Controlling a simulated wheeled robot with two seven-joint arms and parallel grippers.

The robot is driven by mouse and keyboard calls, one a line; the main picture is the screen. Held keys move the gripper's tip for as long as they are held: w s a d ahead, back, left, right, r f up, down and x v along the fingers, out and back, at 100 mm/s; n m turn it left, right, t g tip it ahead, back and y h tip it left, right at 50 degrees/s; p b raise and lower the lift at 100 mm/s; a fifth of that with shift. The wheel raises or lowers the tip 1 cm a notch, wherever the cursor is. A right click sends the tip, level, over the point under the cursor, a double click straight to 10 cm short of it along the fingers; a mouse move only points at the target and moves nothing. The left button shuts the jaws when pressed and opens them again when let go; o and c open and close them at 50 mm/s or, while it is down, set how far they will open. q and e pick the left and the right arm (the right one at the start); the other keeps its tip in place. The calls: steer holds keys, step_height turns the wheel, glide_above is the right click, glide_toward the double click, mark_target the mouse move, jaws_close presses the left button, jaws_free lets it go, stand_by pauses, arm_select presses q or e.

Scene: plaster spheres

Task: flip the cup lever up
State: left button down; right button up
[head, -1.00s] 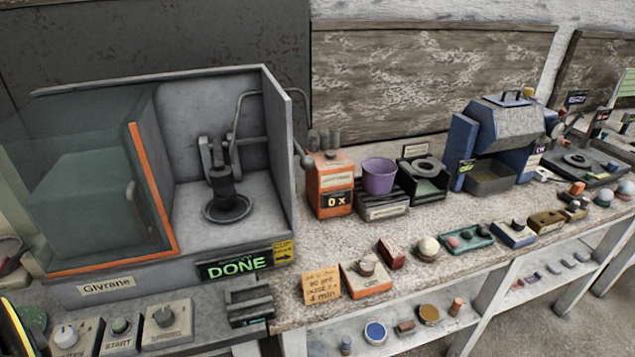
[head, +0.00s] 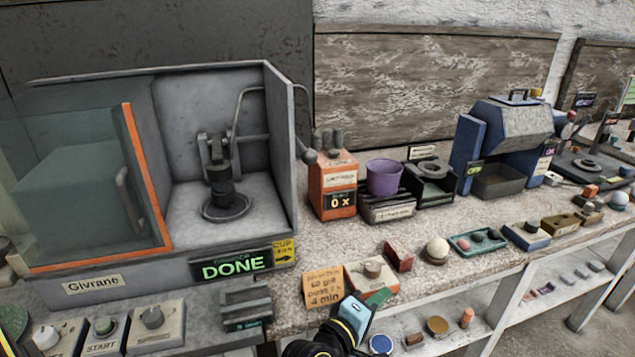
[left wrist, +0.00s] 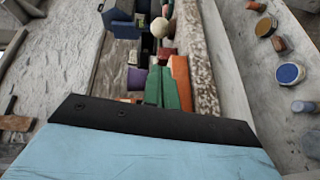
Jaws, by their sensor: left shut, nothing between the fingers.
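The grey machine marked "Givrane" (head: 96,286) stands at the left, its lit panel (head: 232,265) reading DONE. A yellow label (head: 285,250) reading CUP, with an arrow, sits on its front right corner. A bent grey rod (head: 243,100) rises in the open bay and comes down to a dark knob (head: 309,156) outside the right wall. A dark grey slotted block (head: 246,304) sits below the panel. I cannot tell which part is the cup lever. My left gripper (head: 379,298) is shut and empty, at the counter's front edge. Its green fingers show in the left wrist view (left wrist: 161,86). My right gripper is out of view.
An orange box (head: 340,189) reading 0x and a purple cup (head: 384,177) stand right of the machine. Small objects line the counter's front, and a shelf (head: 458,340) runs below.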

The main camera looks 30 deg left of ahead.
arm_select(q)
steer(key=w+a+r+n+g+y, duration=0.1)
steer(key=w+a+r+n+y, duration=0.1)
steer(key=n+y, duration=0.4)
steer(key=w+a+r+n+g+y, duration=0.1)
steer(key=a+r+n+y, duration=0.3)
steer(key=n, duration=1.3)
steer(key=w+a+r+n+g+y, duration=0.2)
steer(key=a+r+n+y, duration=0.1)
steer(key=a+n+y, duration=0.4)
steer(key=n+y, duration=0.2)
steer(key=n, duration=0.2)
steer(key=shift+w+r+n+y+b, duration=0.3)
steer(key=shift+w+r+b, duration=0.05)
steer(key=shift+r, duration=0.05)
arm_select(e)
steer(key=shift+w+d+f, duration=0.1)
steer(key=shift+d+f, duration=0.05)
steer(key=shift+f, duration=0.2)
